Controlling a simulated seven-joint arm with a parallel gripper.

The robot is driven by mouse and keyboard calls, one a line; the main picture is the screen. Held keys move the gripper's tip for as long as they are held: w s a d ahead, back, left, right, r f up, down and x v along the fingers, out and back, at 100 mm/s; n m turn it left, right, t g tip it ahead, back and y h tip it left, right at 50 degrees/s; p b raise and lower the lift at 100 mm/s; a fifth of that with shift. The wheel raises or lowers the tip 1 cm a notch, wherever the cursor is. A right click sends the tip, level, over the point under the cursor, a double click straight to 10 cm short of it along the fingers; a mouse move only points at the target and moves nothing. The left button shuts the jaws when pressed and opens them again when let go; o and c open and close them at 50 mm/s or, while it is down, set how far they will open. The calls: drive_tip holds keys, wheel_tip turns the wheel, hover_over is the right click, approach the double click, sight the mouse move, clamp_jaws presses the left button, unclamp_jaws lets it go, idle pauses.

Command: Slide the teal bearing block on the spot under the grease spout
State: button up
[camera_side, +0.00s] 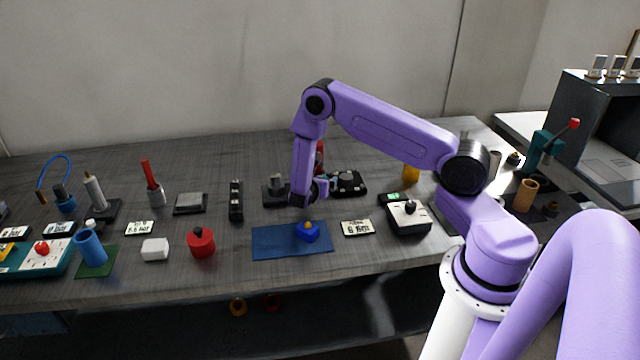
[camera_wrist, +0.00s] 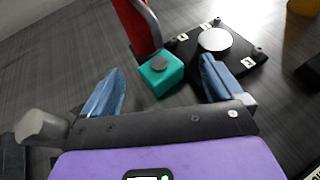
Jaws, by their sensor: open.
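The teal bearing block (camera_wrist: 156,80) has a dark grey round cap and sits on the grey bench in the wrist view, ahead of my jaws. My gripper (camera_wrist: 161,66) is open and empty, one blue finger on each side of the block's near space. A red upright body with a curved grey bar (camera_wrist: 136,24), perhaps the grease spout, stands just behind the block. A black plate (camera_wrist: 246,66) with a pale round disc (camera_wrist: 215,39) lies to its right. Whether the disc is the spot is unclear.
A red canister (camera_side: 201,243) and white box (camera_side: 155,249) stand left. A grey box device (camera_side: 408,219) is right.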

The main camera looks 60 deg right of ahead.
drive_tip(key=shift+x, duration=0.9)
drive_tip(key=c, duration=1.4)
drive_tip(key=shift+r, duration=0.1)
